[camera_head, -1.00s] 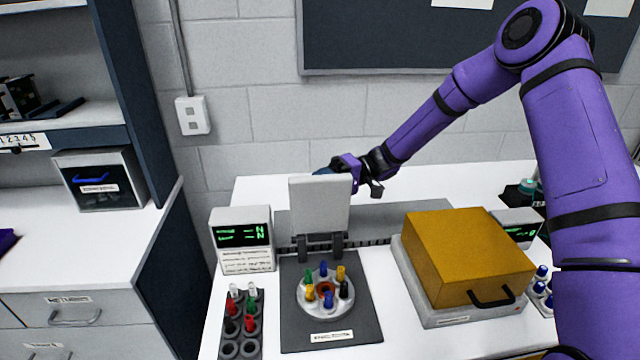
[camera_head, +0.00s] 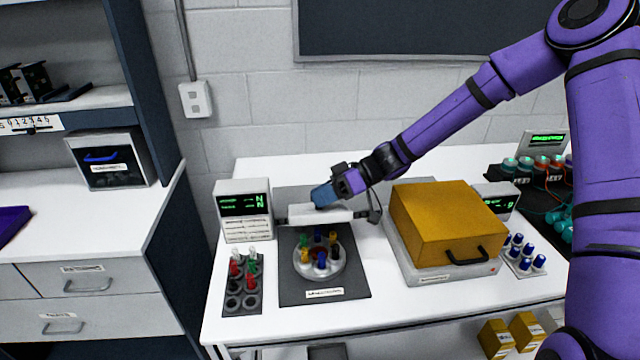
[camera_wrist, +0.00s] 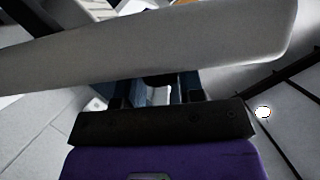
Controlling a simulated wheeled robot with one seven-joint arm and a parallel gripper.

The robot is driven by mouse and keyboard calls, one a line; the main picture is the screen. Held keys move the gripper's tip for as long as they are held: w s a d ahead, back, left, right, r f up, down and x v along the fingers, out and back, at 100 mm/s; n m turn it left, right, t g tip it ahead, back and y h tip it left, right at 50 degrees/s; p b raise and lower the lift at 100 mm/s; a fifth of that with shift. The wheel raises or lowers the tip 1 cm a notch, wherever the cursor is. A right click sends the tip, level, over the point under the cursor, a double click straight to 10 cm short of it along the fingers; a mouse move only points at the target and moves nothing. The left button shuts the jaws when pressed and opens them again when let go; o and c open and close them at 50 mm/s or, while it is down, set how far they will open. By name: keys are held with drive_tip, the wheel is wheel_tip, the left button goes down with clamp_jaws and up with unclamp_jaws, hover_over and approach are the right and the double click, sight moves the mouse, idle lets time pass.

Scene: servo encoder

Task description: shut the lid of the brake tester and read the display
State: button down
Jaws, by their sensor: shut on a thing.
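The brake tester's dark base (camera_head: 345,287) stands on the white table, with a round white holder (camera_head: 308,266) of coloured pegs on it. Its pale lid (camera_head: 335,215) is tipped forward, seen nearly edge-on above the back of the holder, with a gap between. My gripper (camera_head: 322,197) is at the lid's upper side, its blue fingers shut on the lid. The exact contact is hidden. In the wrist view the lid (camera_wrist: 150,60) crosses in front of the fingers (camera_wrist: 158,92). The display (camera_head: 243,204) at the left shows green characters with N at the right; the digits are unreadable.
A peg rack (camera_head: 242,285) stands left of the base. An orange box (camera_head: 447,222) with a black handle sits on a pale device at the right, a second display (camera_head: 497,201) behind it. Blue-capped vials (camera_head: 526,255) stand right of it.

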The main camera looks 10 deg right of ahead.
sight(329, 209)
drive_tip(key=shift+s+f, duration=1.3)
drive_tip(key=shift+f, duration=0.05)
drive_tip(key=c, duration=0.8)
unclamp_jaws()
drive_tip(key=shift+o, duration=0.2)
drive_tip(key=v, duration=0.7)
drive_tip(key=shift+d, duration=0.2)
drive_tip(key=shift+r, duration=0.1)
